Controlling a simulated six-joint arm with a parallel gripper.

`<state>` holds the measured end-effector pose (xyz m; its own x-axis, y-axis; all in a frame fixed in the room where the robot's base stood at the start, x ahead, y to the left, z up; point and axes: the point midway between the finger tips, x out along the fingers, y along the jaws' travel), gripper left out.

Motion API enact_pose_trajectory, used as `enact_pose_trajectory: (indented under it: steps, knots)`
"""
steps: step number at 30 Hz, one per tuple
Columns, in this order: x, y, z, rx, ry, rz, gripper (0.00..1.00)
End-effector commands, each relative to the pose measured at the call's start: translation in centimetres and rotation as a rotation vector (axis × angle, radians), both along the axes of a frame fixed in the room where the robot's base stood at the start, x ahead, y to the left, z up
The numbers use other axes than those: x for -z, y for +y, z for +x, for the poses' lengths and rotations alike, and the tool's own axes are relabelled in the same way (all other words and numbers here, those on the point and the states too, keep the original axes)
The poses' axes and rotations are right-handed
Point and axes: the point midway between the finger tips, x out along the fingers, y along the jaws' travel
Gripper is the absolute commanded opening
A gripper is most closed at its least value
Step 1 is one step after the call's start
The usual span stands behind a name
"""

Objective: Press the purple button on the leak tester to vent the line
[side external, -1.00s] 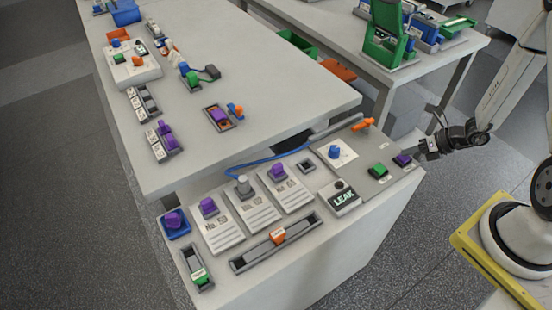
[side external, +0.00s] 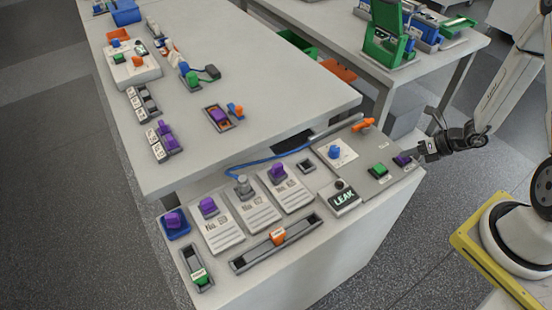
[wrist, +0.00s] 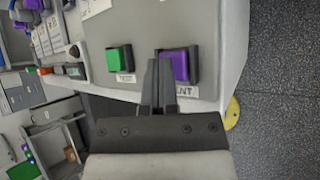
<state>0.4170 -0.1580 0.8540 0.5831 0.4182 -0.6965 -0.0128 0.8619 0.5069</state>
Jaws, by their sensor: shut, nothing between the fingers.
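The purple button (side external: 402,160) sits at the right end of the grey leak tester panel (side external: 371,185), in the side view. In the wrist view the purple button (wrist: 181,66) is a square cap above a label that ends in "NT". The green button (side external: 377,170) labelled TEST is to its left; it also shows in the wrist view (wrist: 119,59). My gripper (side external: 424,152) is shut and empty, just right of the purple button. In the wrist view my fingertips (wrist: 160,60) overlap the purple button's left edge and hide part of it. I cannot tell whether they touch.
A LEAK display (side external: 343,198), a blue knob (side external: 335,152) and an orange handle (side external: 363,125) share the tester. Several numbered stations with purple blocks stand to the left. The long table (side external: 260,85) lies behind. Open floor (wrist: 275,95) shows beyond the panel's edge.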

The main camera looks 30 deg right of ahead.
Motion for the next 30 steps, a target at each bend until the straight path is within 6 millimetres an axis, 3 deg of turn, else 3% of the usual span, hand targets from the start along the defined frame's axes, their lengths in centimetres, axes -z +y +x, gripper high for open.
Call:
enact_pose_trajectory:
  steps: [19,30]
  knots:
    - [0.3,0.0,0.0,0.000,0.002,0.001,0.00]
    - [-0.9,0.0,0.0,0.000,0.001,0.001,0.00]
